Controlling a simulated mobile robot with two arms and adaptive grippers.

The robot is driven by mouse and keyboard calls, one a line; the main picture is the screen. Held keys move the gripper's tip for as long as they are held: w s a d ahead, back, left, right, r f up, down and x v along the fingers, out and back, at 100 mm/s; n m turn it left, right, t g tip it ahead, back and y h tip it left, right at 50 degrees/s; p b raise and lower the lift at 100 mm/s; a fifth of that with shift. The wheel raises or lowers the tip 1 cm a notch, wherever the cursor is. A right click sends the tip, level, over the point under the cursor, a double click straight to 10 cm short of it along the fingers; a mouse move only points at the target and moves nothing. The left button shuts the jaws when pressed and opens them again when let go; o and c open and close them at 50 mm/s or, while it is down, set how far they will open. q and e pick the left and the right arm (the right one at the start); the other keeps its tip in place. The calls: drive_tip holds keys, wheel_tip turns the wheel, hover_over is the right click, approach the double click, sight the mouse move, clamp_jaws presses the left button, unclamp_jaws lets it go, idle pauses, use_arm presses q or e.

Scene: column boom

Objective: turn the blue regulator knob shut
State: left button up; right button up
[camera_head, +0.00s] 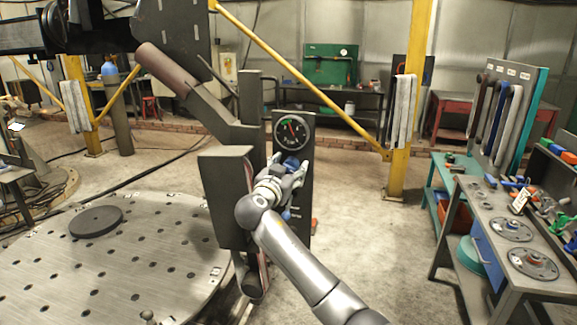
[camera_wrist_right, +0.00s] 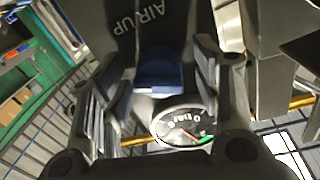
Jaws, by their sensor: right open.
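The blue regulator knob (camera_head: 291,162) sits on a dark upright panel (camera_head: 307,190), just below a round pressure gauge (camera_head: 293,130). My right gripper (camera_head: 284,175) is at the knob, with its fingers open and partly covering it. In the right wrist view the knob (camera_wrist_right: 158,68) shows between the two open fingers (camera_wrist_right: 158,85), with a gap visible at the sides. The gauge (camera_wrist_right: 183,123) has a red needle and a green mark. My left gripper is not in view.
A second blue part (camera_head: 286,215) shows lower on the panel, beside my wrist. A grey box-like housing (camera_head: 224,198) stands close on the left. A perforated round table (camera_head: 130,265) fills the lower left, and a workbench (camera_head: 505,225) with tools stands right. Floor between is clear.

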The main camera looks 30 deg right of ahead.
drive_tip(key=c, duration=1)
drive_tip(key=shift+c, duration=0.2)
drive_tip(key=shift+n, duration=0.3)
